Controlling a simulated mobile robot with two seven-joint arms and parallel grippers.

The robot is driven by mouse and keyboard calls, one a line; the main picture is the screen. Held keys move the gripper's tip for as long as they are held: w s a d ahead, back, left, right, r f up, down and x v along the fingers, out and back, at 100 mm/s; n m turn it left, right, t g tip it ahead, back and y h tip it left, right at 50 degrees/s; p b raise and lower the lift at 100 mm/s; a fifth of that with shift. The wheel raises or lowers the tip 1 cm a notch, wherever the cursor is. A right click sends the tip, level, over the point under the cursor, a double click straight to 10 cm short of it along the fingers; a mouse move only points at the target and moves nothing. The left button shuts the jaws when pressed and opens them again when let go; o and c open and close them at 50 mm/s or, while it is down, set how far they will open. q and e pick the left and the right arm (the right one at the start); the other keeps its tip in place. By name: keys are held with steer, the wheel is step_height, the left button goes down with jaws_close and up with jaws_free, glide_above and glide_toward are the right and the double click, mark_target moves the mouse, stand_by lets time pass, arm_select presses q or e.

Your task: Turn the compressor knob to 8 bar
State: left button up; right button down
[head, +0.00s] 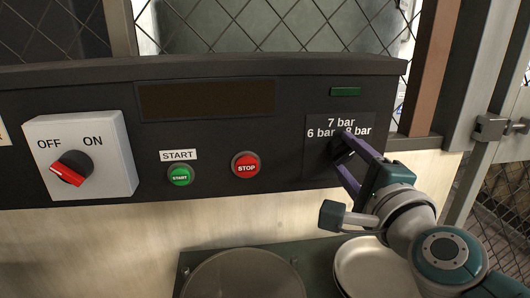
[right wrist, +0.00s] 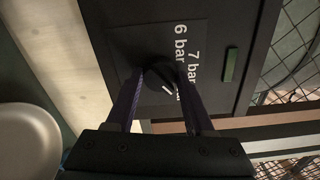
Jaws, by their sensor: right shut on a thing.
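The compressor knob (right wrist: 157,77) is a small black dial with a white pointer line, on the dark control panel (head: 110,85). Its label plate (head: 362,117) reads 6 bar, 7 bar and 8 bar. My right gripper (right wrist: 160,80) is shut on the knob, with one purple finger on each side. In the right wrist view the pointer slants to the lower right, towards the 8 bar side of the plate, and a finger partly hides the 8 bar label. In the head view the fingers (head: 342,152) mostly hide the knob. My left gripper is not in view.
Left of the knob are a red STOP button (head: 245,165), a green START button (head: 180,175) and a red-handled OFF/ON switch (head: 72,168). A dark green lamp (head: 345,92) sits above the labels. Pale bowls (head: 365,262) lie below. Wire mesh fencing (head: 508,170) stands at right.

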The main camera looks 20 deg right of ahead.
stand_by(0.3)
steer(key=shift+c, duration=1.4)
jaws_free()
steer(key=v, duration=1)
steer(key=shift+b, duration=0.4)
